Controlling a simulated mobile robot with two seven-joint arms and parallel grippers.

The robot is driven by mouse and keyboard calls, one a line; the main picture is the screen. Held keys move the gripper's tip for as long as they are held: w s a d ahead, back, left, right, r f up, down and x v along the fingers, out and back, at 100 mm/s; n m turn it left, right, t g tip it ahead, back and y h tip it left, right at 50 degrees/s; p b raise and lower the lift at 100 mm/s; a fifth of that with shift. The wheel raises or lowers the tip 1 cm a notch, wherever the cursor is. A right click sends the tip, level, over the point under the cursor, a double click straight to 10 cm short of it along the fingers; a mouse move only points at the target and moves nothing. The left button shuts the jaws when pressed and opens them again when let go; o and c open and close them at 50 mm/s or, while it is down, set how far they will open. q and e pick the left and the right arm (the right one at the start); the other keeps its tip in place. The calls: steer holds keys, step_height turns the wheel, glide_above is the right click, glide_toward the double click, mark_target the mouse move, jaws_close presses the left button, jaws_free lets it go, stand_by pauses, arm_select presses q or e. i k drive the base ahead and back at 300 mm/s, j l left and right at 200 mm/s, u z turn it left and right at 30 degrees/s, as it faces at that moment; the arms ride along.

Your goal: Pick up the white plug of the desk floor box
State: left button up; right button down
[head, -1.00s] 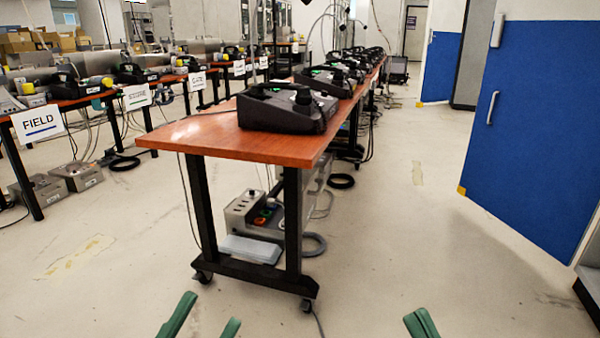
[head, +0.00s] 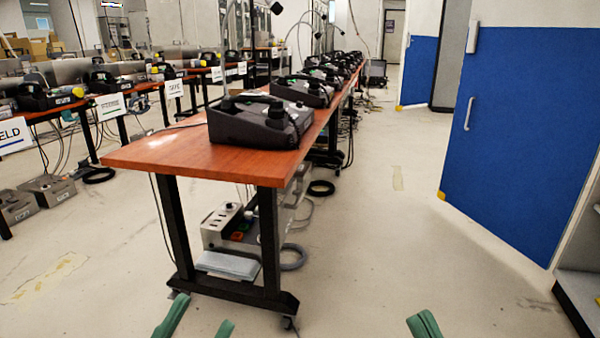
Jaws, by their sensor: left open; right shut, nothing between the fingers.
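A light grey box (head: 222,228) stands on the floor under the near end of the wooden desk, between its black legs. Small white, red and green parts show on it. A small white piece (head: 231,206) on its top may be the white plug, but it is too small to be sure. My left gripper (head: 204,311) is at the bottom of the view, open and empty, nearer to me than the box and the desk foot. My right gripper (head: 421,323) is shut and empty at the bottom right, well away from the box.
The wooden desk (head: 150,152) carries several black paging phones and stands on a wheeled black foot bar (head: 225,290). A pale blue-grey block (head: 228,264) lies before the box.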

mark_target(249, 215)
steer(key=i+l+z, duration=0.25)
steer(key=i, duration=0.35)
steer(key=i+z, duration=0.3)
steer(key=i, duration=0.25)
steer(key=i+l+u, duration=0.1)
steer(key=i+u, duration=0.3)
steer(key=i+l+u, duration=0.6)
steer(key=u, duration=0.15)
steer(key=i, duration=0.1)
